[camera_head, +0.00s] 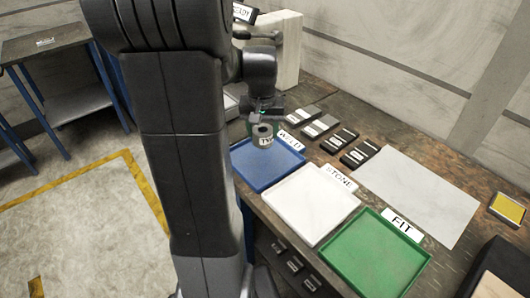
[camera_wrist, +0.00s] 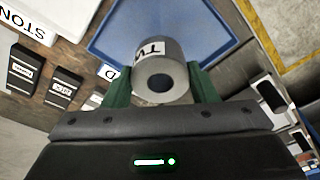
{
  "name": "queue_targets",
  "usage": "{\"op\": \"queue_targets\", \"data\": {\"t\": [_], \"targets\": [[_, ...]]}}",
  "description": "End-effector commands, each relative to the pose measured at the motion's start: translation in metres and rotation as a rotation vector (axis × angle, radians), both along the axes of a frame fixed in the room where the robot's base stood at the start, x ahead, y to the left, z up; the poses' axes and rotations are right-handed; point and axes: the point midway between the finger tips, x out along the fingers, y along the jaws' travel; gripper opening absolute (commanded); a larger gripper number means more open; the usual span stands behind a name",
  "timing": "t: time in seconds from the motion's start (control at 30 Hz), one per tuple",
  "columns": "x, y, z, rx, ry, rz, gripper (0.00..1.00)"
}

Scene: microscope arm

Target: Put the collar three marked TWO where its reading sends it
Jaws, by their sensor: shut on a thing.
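The grey collar (camera_wrist: 172,78) shows between my gripper's green fingers in the wrist view, with a white label partly reading TW. It also shows in the head view (camera_head: 262,131), above the far end of the blue tray. My gripper (camera_wrist: 160,86) is shut on the collar. Three trays lie in a row: the blue tray (camera_head: 258,181) by a WELD label (camera_head: 290,140), the white tray (camera_head: 312,205) by a STONE label (camera_head: 339,178), and the green tray (camera_head: 375,258) by a FIT label (camera_head: 402,225). In the wrist view the blue tray (camera_wrist: 120,28) lies behind the collar.
Several dark and grey labelled blocks (camera_head: 361,154) lie beyond the trays. A blank pale sheet (camera_head: 420,195) covers the bench to their right. A yellow-topped square (camera_head: 507,208) sits at the far right. A pale machine (camera_head: 285,50) stands at the back.

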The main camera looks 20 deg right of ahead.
Motion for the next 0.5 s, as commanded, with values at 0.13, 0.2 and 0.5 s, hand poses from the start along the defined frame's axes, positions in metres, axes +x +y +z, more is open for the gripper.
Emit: {"op": "queue_targets", "data": {"t": [0.13,0.2,0.5], "targets": [[-0.013,-0.011,0.006,-0.001,-0.002,-0.028,0.04],[-0.015,-0.013,0.000,0.000,0.000,-0.032,0.04],[-0.015,-0.013,-0.047,0.000,0.001,-0.032,0.04]]}}
